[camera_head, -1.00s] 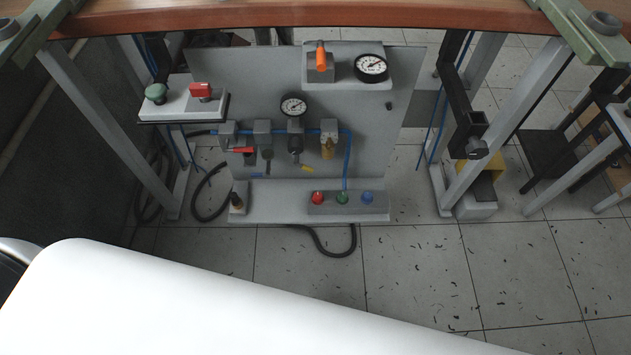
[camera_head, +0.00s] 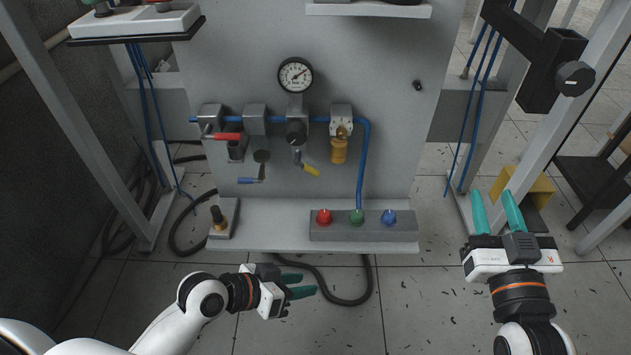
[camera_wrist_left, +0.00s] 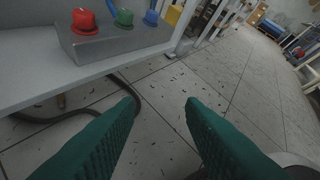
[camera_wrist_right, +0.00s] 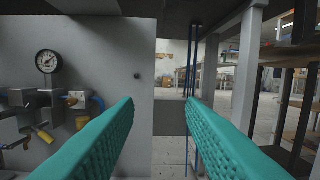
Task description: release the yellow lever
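The yellow lever (camera_head: 311,170) is a short handle on a valve in the middle of the grey panel, angled down to the right. It hangs below the blue air line and the round gauge (camera_head: 295,75). In the right wrist view the yellow lever (camera_wrist_right: 45,136) shows at the left. My left gripper (camera_head: 303,286) is open and empty, low in front of the panel's base and below the lever. My right gripper (camera_head: 492,200) is open and empty, to the right of the panel and apart from the lever. Nothing touches the lever.
A red lever (camera_head: 228,137), a blue lever (camera_head: 247,181) and a yellow cylinder (camera_head: 339,150) are beside the yellow lever. A button box (camera_head: 363,230) with red, green and blue buttons sits on the base ledge. A black cable (camera_head: 340,298) lies on the floor. Frame posts flank the panel.

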